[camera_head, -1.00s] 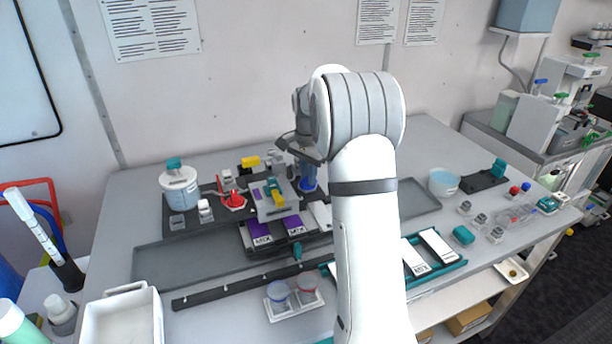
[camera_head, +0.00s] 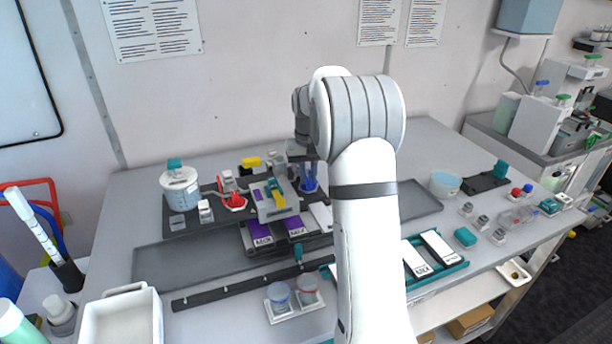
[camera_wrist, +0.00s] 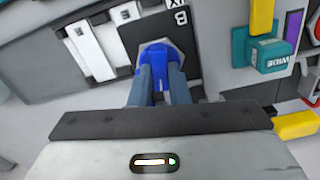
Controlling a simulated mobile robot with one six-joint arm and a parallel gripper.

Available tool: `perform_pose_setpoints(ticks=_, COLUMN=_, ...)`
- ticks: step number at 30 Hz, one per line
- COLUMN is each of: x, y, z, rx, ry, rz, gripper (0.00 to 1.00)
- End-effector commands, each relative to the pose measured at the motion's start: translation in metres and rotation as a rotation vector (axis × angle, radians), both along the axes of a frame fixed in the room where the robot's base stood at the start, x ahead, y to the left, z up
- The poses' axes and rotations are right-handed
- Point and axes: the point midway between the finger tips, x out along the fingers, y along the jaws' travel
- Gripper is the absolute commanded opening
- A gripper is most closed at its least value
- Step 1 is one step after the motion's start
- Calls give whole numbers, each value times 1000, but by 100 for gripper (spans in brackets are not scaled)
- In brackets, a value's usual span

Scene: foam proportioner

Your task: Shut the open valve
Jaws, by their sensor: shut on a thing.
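A blue valve handle (camera_head: 309,185) stands on the dark panel at the back of the table, right of the grey block with yellow and teal parts. My gripper (camera_wrist: 160,82) is shut on the blue handle, one finger on each side. In the head view my gripper (camera_head: 306,172) is partly hidden by my arm. A red valve (camera_head: 234,202) with a red handle stands further left. I cannot tell from its look whether it is open.
A grey block (camera_head: 275,204) with a yellow lever stands close left of my gripper. Purple-topped modules (camera_head: 259,234) lie in front of it. A white tub (camera_head: 180,187) with a teal knob is at the back left. An empty grey tray area (camera_head: 185,262) is at the front left.

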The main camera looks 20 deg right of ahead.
Motion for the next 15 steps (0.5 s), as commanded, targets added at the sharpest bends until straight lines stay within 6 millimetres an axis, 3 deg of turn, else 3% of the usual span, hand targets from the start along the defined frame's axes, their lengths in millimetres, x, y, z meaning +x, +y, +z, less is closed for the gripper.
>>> perform_pose_setpoints(ticks=15, x=4, y=1, z=5, rx=-5, ry=-15, rz=201, gripper=0)
